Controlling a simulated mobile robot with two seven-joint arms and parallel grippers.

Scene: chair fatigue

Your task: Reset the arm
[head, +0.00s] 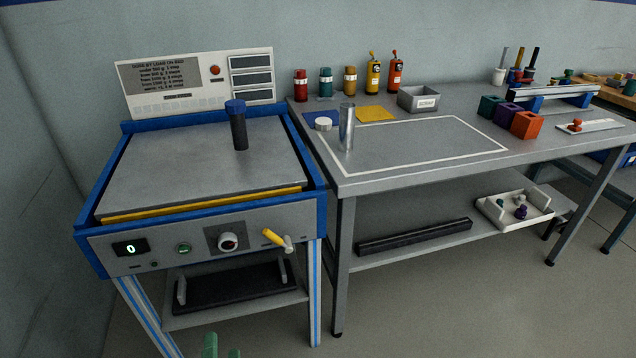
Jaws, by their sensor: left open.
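A blue-framed test machine (200,206) stands at the left with a grey plate top. A lever with a yellow handle (273,237) sits at the right of its front panel and slants from upper left to lower right. A dark cylinder with a blue cap (237,125) stands upright on the plate. My left gripper (221,350) shows only as green fingertips at the bottom edge, open and apart from the machine. The space between the fingertips looks empty. My right gripper is out of view.
A grey workbench (400,180) stands to the right, with a metal cylinder (346,127) near its left edge. Bottles, a grey bin (418,99) and coloured blocks sit farther back. Its lower shelf holds a black bar (415,237) and a white tray (490,210). Open floor lies in front.

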